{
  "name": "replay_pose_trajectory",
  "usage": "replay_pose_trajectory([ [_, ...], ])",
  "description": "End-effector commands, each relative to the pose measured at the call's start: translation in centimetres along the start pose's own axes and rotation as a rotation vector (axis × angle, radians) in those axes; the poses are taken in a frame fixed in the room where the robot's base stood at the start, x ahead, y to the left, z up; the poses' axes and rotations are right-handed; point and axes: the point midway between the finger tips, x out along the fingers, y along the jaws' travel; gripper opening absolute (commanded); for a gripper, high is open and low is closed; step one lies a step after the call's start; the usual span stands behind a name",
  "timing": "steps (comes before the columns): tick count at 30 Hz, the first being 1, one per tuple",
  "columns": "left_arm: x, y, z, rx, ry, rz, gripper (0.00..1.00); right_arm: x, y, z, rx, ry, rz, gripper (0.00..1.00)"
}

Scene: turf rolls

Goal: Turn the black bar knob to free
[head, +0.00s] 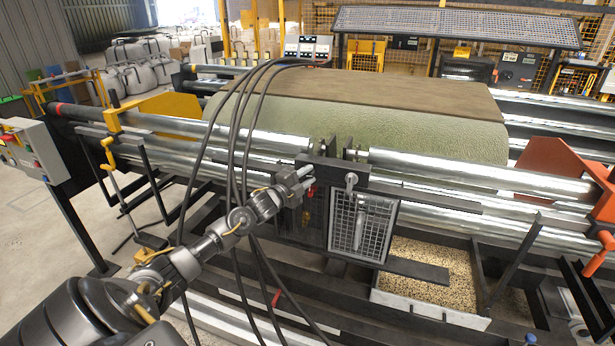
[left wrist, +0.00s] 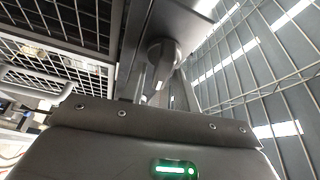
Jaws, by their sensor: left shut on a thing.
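My left gripper (head: 303,179) reaches in from the lower left to the dark upright housing at the middle of the machine. In the left wrist view, a dark round knob (left wrist: 162,52) with a bar stands just ahead of the gripper body, and my left gripper's narrow fingers (left wrist: 160,88) close on it. The fingers hide part of the bar, and its exact angle is hard to tell. In the head view the knob is hidden by the fingers. My right gripper is not in view.
A mesh-fronted box (head: 362,226) and a lever (head: 351,181) sit right of the gripper. Black cables (head: 236,130) hang across the arm. Long silver rollers (head: 470,172) and a green turf roll (head: 420,132) lie behind. A grain-filled tray (head: 432,312) sits below right.

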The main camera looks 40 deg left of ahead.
Motion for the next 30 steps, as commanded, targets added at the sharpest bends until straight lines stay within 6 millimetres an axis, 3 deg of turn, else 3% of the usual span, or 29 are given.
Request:
replay_pose_trajectory([
  [12,0.01,0.16,0.09,0.162,-0.002,0.069,0.08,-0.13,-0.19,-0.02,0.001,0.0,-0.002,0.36],
  [28,0.02,0.11,0.12,0.181,-0.003,0.075,0.08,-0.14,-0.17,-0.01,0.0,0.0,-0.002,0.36],
  [29,0.02,0.11,0.13,0.181,-0.003,0.075,0.32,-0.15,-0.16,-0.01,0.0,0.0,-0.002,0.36],
  [30,0.03,0.11,0.12,0.181,-0.003,0.075,0.36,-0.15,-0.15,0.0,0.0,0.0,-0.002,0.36],
])
